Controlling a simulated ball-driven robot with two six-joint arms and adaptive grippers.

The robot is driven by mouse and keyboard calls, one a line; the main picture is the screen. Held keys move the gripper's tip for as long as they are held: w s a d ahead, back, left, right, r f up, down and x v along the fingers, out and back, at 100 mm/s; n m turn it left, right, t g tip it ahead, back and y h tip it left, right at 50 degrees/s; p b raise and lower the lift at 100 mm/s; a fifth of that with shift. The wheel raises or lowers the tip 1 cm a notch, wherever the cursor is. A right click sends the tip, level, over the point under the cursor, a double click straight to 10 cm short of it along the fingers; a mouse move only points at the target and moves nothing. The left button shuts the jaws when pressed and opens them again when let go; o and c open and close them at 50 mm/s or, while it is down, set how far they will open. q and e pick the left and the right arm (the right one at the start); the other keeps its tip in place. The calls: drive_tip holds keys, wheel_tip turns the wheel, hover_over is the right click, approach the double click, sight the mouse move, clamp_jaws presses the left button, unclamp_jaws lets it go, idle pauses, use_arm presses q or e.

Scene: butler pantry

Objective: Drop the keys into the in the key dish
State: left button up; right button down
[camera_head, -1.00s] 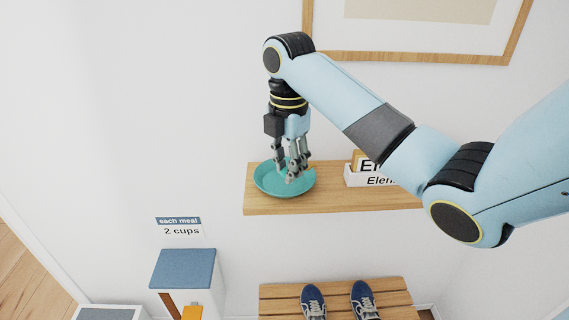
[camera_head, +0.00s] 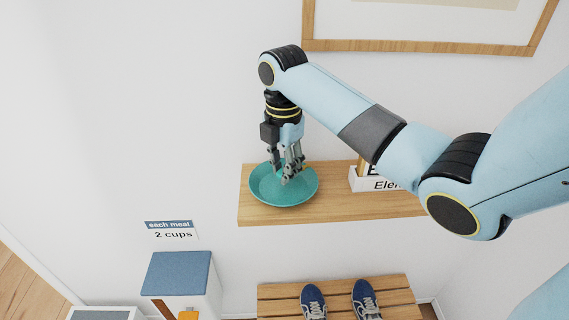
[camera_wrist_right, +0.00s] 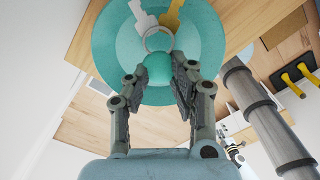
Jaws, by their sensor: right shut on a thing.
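The key dish (camera_head: 262,193) is a round, shallow teal dish near the left end of a wooden wall shelf. My right gripper (camera_head: 289,180) points down over the dish, and in the right wrist view its fingers (camera_wrist_right: 158,78) are shut on the keys' teal fob. The keys (camera_wrist_right: 143,18) show there as a grey ring with one pale key and one yellow key, in front of the dish (camera_wrist_right: 108,45). I cannot tell whether the keys touch the dish. In the head view the fingers hide most of the keys. My left gripper is not in view.
The wooden shelf (camera_head: 340,207) carries a white lettered box (camera_head: 372,181) right of the dish. Below are a slatted bench (camera_head: 335,295) with blue shoes (camera_head: 313,301) and a blue-lidded bin (camera_head: 178,273). A picture frame (camera_head: 420,46) hangs above. The wall left of the shelf is clear.

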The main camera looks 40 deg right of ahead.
drive_tip(key=shift+f, duration=0.2)
drive_tip(key=shift+s+a, duration=0.15)
drive_tip(key=c, duration=1.1)
unclamp_jaws()
drive_tip(key=shift+r, duration=0.25)
wheel_tip(320, 180, up, 7)
